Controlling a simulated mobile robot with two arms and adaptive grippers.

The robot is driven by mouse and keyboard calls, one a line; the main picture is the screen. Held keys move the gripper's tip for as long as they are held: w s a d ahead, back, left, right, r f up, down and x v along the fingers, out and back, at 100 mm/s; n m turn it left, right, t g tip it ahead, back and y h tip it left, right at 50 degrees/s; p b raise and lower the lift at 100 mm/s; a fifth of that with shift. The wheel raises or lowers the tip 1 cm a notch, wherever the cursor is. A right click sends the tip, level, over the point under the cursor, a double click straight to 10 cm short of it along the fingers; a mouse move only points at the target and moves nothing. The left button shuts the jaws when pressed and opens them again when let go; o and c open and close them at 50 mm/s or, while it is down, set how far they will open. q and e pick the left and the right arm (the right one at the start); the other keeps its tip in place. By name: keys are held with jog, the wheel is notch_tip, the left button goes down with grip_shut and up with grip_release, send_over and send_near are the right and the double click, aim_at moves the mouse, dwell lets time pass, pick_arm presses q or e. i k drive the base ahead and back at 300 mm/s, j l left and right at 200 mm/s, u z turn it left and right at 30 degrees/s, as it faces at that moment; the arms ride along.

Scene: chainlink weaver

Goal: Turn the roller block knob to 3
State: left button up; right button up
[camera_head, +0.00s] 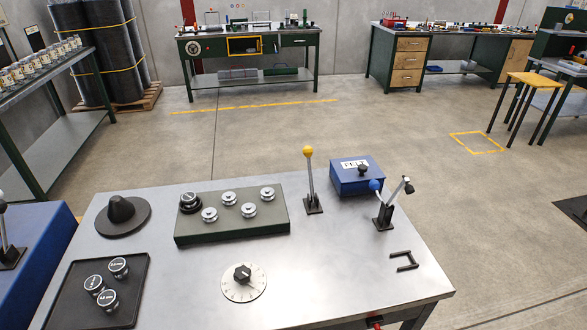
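The green roller block (232,228) lies on the metal workbench. Several silver rollers (249,210) stand on its top. A black round knob (190,202) sits at its back left corner; its setting is too small to read. A separate white dial with a black pointer knob (243,274) is on the bench in front of the block; its numbers are also too small to read. Neither of my grippers is in view, and nothing touches the block or the dial.
On the workbench (330,265) are a black cone (121,211), a dark tray (77,299) with silver-topped pieces, a yellow-ball lever (311,185), a blue box (354,182), another lever (384,219) and a black handle (403,262). The bench front right is mostly clear.

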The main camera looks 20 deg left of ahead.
aim_at(242, 274)
jog(key=i+j+u, duration=0.1)
jog(key=u, duration=0.95)
